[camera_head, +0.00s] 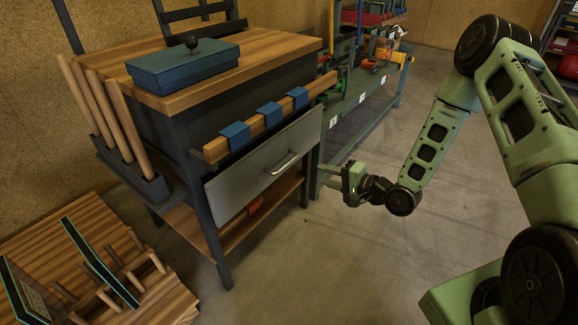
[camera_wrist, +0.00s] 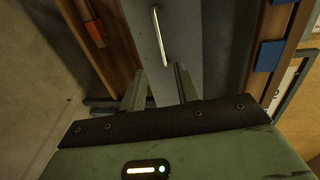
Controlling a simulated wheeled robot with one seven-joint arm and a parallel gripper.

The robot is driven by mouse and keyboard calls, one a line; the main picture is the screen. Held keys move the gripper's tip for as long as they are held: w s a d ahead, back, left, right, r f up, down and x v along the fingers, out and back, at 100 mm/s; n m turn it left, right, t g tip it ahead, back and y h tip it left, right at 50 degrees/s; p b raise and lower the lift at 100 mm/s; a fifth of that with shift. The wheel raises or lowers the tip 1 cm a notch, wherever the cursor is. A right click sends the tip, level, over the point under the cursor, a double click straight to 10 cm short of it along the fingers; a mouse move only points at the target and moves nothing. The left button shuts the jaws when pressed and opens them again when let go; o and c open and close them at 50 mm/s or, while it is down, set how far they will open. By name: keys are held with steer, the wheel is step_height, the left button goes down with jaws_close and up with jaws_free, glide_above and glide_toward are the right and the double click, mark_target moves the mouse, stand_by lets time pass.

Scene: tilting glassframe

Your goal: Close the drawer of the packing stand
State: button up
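The packing stand (camera_head: 175,95) has a wooden top and dark legs. Its grey drawer (camera_head: 240,185) has a metal bar handle (camera_head: 284,163). The drawer front appears to stand a little forward of the frame; its exact opening is hard to judge. My gripper (camera_head: 322,175) is at the right of the drawer, apart from the handle. In the wrist view, my gripper (camera_wrist: 160,70) has its two fingers apart with nothing between them. The drawer front (camera_wrist: 187,40) and handle (camera_wrist: 160,38) lie beyond the fingertips.
A wooden rail (camera_head: 220,149) with blue clips runs above the drawer. A blue box (camera_head: 182,68) sits on top. An orange item (camera_head: 256,205) lies on the lower shelf. A green workbench (camera_head: 362,118) stands behind. Floor (camera_head: 330,260) in front is clear.

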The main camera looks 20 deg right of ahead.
steer(key=b, duration=0.3)
glide_toward(278, 159)
steer(key=f+x, duration=0.1)
steer(key=x, duration=0.4)
jaws_close()
steer(key=x, duration=0.4)
steer(key=shift+w+r, duration=0.1)
steer(key=shift+r, duration=0.2)
steer(key=shift+w+r, duration=0.1)
